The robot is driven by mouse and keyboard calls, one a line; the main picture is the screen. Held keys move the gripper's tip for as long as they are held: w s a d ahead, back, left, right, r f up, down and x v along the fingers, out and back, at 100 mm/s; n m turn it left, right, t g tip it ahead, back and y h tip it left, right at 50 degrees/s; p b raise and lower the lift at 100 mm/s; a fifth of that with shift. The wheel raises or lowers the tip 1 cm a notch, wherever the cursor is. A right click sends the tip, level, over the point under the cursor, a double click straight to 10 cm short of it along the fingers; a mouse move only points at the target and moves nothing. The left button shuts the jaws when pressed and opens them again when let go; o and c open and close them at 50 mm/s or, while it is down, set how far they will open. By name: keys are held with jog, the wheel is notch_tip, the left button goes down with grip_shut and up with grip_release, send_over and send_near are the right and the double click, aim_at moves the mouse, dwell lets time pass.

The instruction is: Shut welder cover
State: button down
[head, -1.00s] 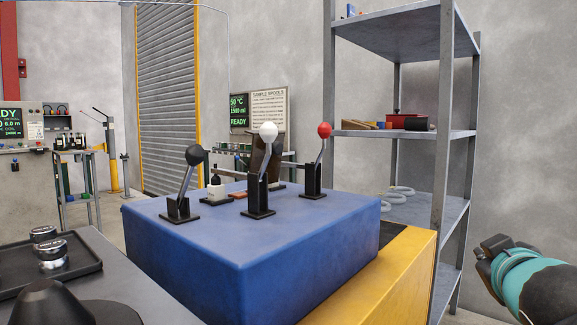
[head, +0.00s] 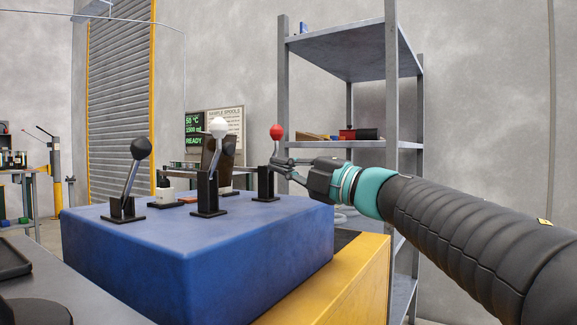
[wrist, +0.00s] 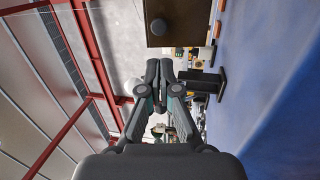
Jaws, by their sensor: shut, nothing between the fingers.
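A brown plate, which looks like the welder cover (head: 227,154), stands raised and tilted behind the white-knobbed lever in the head view, partly hidden by it. In the wrist view a brown panel (wrist: 196,30) with a dark round knob (wrist: 158,27) shows at the top, probably the same cover. My gripper (head: 274,161) is shut and empty. In the head view it overlaps the shaft of the red-knobbed lever (head: 277,132), to the right of the cover. I cannot tell whether it touches the lever. In the wrist view the closed fingertips (wrist: 158,72) are below the brown panel.
A grey shelf rack (head: 347,50) stands behind on the right. A yellow cabinet (head: 350,275) adjoins the bench.

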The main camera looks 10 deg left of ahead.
send_near(223, 147)
jog(key=x, duration=0.5)
jog(key=shift+w+a+f+p, duration=0.1)
jog(key=shift+w+p, duration=0.15)
jog(key=shift+p, duration=0.1)
jog(key=shift+a+r+p, duration=0.2)
jog(key=shift+r+p, duration=0.05)
jog(key=shift+p, duration=0.25)
jog(key=shift+w, duration=0.1)
jog(key=a+p, duration=0.1)
jog(key=w+a+r+p, duration=0.1)
jog(key=p, duration=0.1)
jog(key=a+r+p, duration=0.1)
jog(key=p, duration=0.1)
jog(key=shift+w+a+r, duration=0.15)
jog(key=shift+w+a, duration=0.05)
jog(key=shift+a, duration=0.15)
jog(key=shift+w+a+p, duration=0.2)
jog(key=shift+a+p, duration=0.2)
jog(key=shift+p, duration=0.2)
